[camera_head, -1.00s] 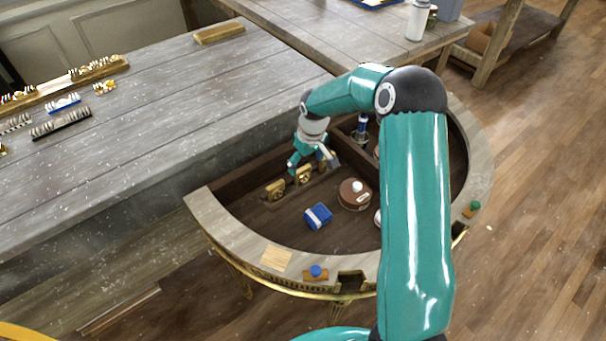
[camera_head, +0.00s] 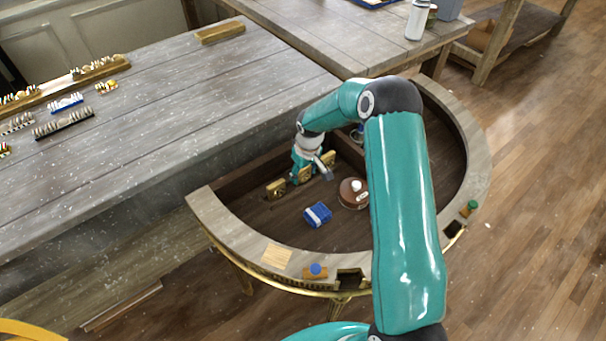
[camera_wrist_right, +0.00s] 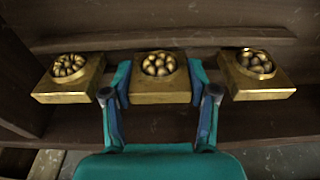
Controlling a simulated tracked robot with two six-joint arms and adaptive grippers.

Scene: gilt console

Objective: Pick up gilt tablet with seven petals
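Three gilt tablets stand in a row in the console's dark well. In the right wrist view they are the left tablet (camera_wrist_right: 70,80), the middle tablet (camera_wrist_right: 160,80) and the right tablet (camera_wrist_right: 255,77), each with a round cluster of petals; I cannot count the petals surely. In the head view the left tablet (camera_head: 276,189) and right tablet (camera_head: 329,159) show; the middle one is partly hidden by my right gripper (camera_head: 306,176). In the right wrist view this gripper (camera_wrist_right: 160,76) is open, its fingers on either side of the middle tablet, close to its edges. My left gripper is out of view.
A blue box (camera_head: 318,214) and a round brown box with a white knob (camera_head: 353,193) lie in the well near the gripper. The console's curved rim (camera_head: 225,225) encloses them. A long grey table (camera_head: 150,150) borders the well at the left.

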